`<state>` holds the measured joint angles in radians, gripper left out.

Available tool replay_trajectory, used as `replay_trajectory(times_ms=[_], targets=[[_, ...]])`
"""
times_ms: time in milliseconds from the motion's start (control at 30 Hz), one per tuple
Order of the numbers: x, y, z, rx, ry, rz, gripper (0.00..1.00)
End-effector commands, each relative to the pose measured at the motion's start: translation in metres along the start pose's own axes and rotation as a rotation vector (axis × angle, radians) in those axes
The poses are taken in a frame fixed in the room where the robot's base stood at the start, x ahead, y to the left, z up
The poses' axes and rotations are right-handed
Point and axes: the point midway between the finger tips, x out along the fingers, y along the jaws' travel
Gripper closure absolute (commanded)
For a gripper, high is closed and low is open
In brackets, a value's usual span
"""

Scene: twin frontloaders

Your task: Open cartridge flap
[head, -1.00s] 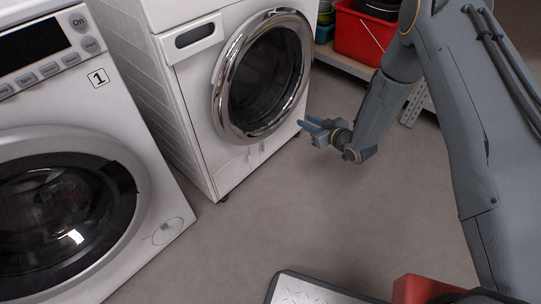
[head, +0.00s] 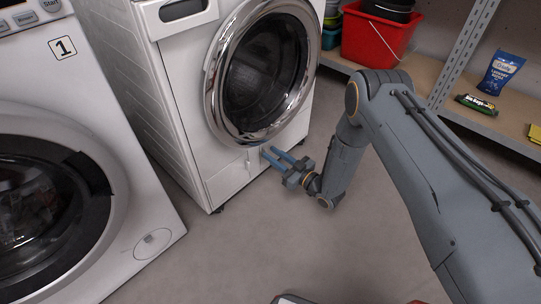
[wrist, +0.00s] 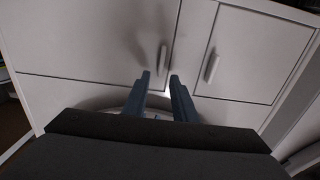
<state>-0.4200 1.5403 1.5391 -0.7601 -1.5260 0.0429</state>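The white washer (head: 180,90) with the chrome door ring has two flaps low on its front. In the wrist view, the left flap (wrist: 95,40) has a slim upright handle (wrist: 163,57) near its right edge. The smaller right flap (wrist: 245,50) has a similar handle (wrist: 212,67) near its left edge. Both flaps look shut; no label shows which is the cartridge flap. My gripper (head: 270,152) is open and empty at the washer's lower front. Its blue fingertips (wrist: 160,77) point at the left flap's handle, which appears between and just beyond them; contact cannot be told.
Another washer (head: 105,247), marked 1, stands at the left. A metal-framed shelf (head: 425,75) at the right holds a red bucket (head: 372,43), a blue pouch (head: 502,74) and a dark packet (head: 477,104). The grey floor (head: 230,250) in front is mostly clear.

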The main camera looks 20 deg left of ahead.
Motion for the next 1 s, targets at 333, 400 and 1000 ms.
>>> replay_trajectory(times_ms=[333,400,1000], targets=[[0.019,0.000,0.000,0.000,0.000,0.001,0.75],[0.019,0.000,-0.001,0.000,0.000,0.001,0.75],[0.018,0.000,0.000,0.000,0.000,0.001,1.00]])
